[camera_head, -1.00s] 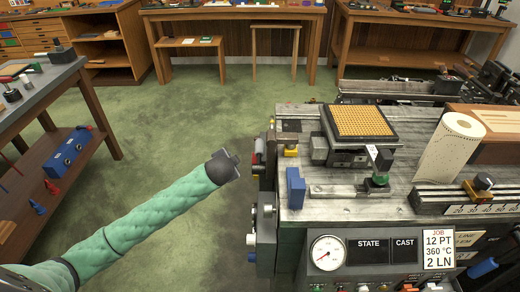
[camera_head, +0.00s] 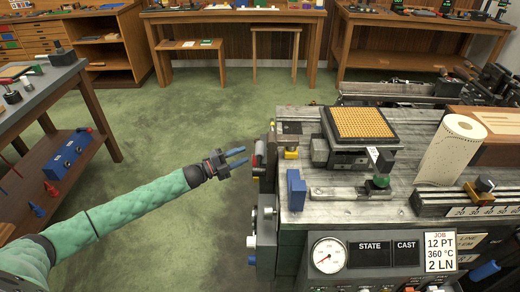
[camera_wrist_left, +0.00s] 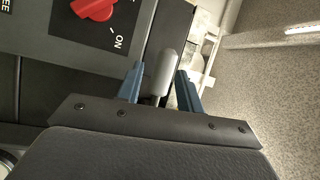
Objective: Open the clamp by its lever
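My left gripper (camera_head: 242,156) is open and empty in the head view, its two blue fingers pointing right at the machine's left side. A small grey handle (camera_head: 259,147) stands there just beyond the fingertips. In the left wrist view a rounded grey lever (camera_wrist_left: 159,70) shows in the gap between the open fingers (camera_wrist_left: 158,82); neither finger is clearly touching it. Its lower end is partly hidden behind the gripper. I cannot clearly make out the clamp body. My right gripper is not in view.
The machine top (camera_head: 335,207) carries a blue block (camera_head: 296,189), a yellow gridded plate (camera_head: 360,121) and a paper roll (camera_head: 449,150). A red knob (camera_wrist_left: 95,8) marked ON sits left of the lever in the wrist view. Green floor (camera_head: 180,130) left of the machine is clear.

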